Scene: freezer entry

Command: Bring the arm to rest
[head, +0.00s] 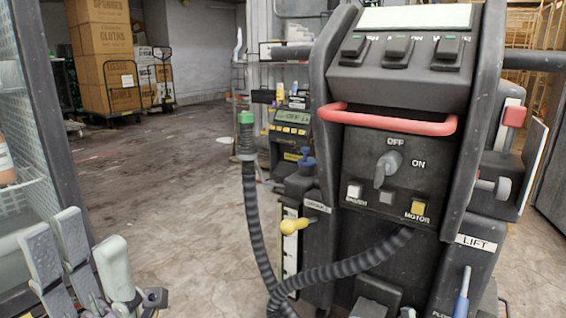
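My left gripper (82,240) shows at the bottom left corner, with its grey fingers pointing up. The fingers stand apart and nothing shows between them. It is to the left of the black machine (395,150) and clear of it, touching nothing that I can see. My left arm behind the gripper is mostly below the picture. My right gripper is not in view.
The machine has a red handle (388,119), an OFF/ON knob (387,168) and a yellow MOTOR button (417,207). A ribbed black hose (255,215) hangs at its left. A glass-sided cabinet (35,130) stands at left. Boxes (105,55) stand far back; the floor between is open.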

